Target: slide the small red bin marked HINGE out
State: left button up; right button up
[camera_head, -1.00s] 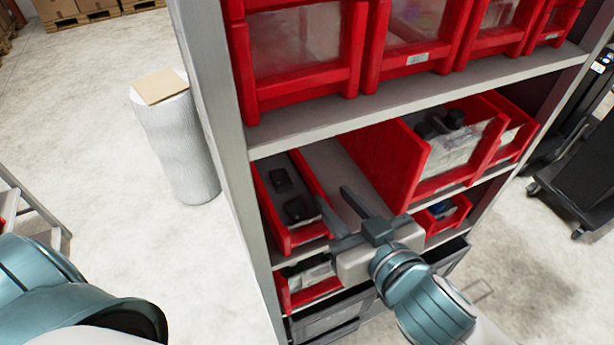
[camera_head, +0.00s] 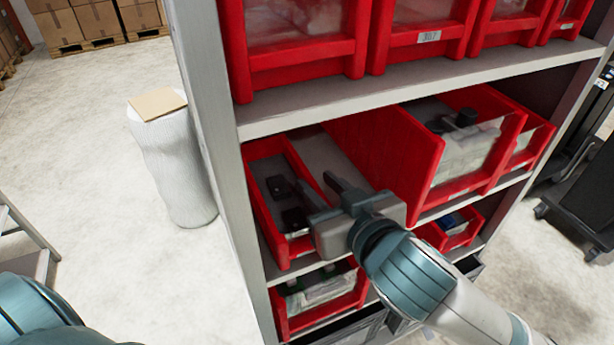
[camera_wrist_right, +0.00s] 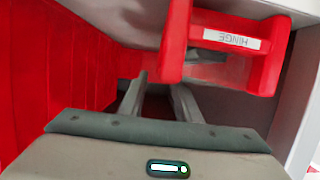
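The small red HINGE bin (camera_head: 272,193) stands at the left end of the middle shelf, with dark parts inside. Its front and upside-down HINGE label (camera_wrist_right: 231,40) show at upper right in the right wrist view. My right gripper (camera_head: 317,183) is at the bin's right side, by the gap beside the large bin. Its two fingers (camera_wrist_right: 160,92) are apart with nothing visible gripped. One finger overlaps the bin's right wall in the head view; I cannot tell whether it touches. My left arm shows at lower left, but its gripper is out of view.
A large red bin (camera_head: 395,160) stands right of the gap, its side wall close to my gripper. The shelf above (camera_head: 420,85) holds several red bins. Another red bin (camera_head: 335,300) sits below. A grey upright (camera_head: 205,110) borders the left; open floor lies beyond it.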

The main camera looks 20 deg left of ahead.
aim_at(309, 176)
jog(key=shift+p+x, duration=0.45)
jog(key=shift+x, duration=2.45)
grip_shut()
